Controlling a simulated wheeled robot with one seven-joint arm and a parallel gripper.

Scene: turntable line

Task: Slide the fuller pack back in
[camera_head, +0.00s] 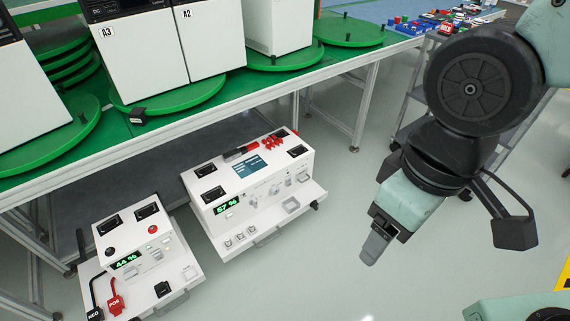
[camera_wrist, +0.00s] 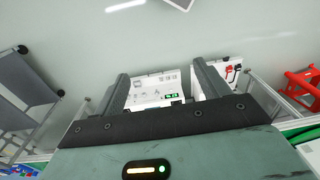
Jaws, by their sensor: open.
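The pack reading 57 % (camera_head: 250,190) is a white box on a pulled-out tray (camera_head: 290,222) below the green-topped table, at the centre of the head view. It also shows between my fingers in the wrist view (camera_wrist: 150,92), partly hidden by my gripper. The pack reading 44 % (camera_head: 135,245) stands on its own tray (camera_head: 172,300) to the left, with red and black connectors in front. It is partly visible in the wrist view (camera_wrist: 232,74). My gripper (camera_head: 375,250) is open and empty, right of the 57 % pack and apart from it.
The table (camera_head: 165,122) carries white cabinets (camera_head: 133,55) on green turntables (camera_head: 180,95). A small black block (camera_head: 137,116) lies near its edge. Table legs (camera_head: 366,105) stand behind. A grey cart (camera_head: 410,110) is behind my arm. The floor (camera_head: 330,290) in front is clear.

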